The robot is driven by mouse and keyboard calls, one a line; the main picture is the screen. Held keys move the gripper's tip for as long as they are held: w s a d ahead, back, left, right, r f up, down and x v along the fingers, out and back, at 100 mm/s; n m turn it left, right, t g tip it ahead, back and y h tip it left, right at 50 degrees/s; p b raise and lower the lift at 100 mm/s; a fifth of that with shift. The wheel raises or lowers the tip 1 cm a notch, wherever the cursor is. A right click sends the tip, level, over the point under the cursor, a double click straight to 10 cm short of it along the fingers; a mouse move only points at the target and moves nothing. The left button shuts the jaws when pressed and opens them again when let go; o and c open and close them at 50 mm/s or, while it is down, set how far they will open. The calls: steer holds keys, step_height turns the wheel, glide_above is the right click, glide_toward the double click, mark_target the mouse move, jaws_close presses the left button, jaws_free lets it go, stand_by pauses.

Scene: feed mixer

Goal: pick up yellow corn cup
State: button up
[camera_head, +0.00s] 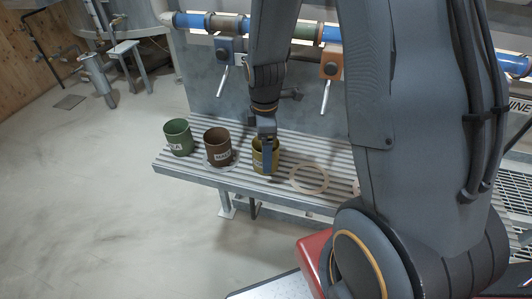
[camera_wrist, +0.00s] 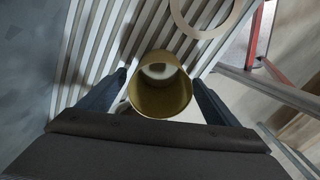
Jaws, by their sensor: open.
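The yellow corn cup (camera_head: 259,163) stands on the slatted metal bench (camera_head: 240,182), right of the other two cups. In the wrist view the yellow cup (camera_wrist: 160,98) is seen from above, between the two fingers and apart from them as far as I can tell. Its mouth is open and its inside shows a pale bottom. My gripper (camera_head: 266,150) is at the cup in the head view, and a finger hides part of it. My gripper (camera_wrist: 158,88) is open, with one finger on each side of the cup.
A brown cup (camera_head: 217,148) with a label stands left of the yellow one, and a green cup (camera_head: 178,138) stands farther left. A pale ring (camera_head: 310,193) lies on the bench to the right. Blue pipes with handles (camera_head: 222,80) run behind the bench.

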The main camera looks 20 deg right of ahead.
steer(key=shift+f, duration=0.9)
steer(key=c, duration=1.2)
steer(key=shift+o, duration=0.2)
steer(key=shift+r, duration=0.2)
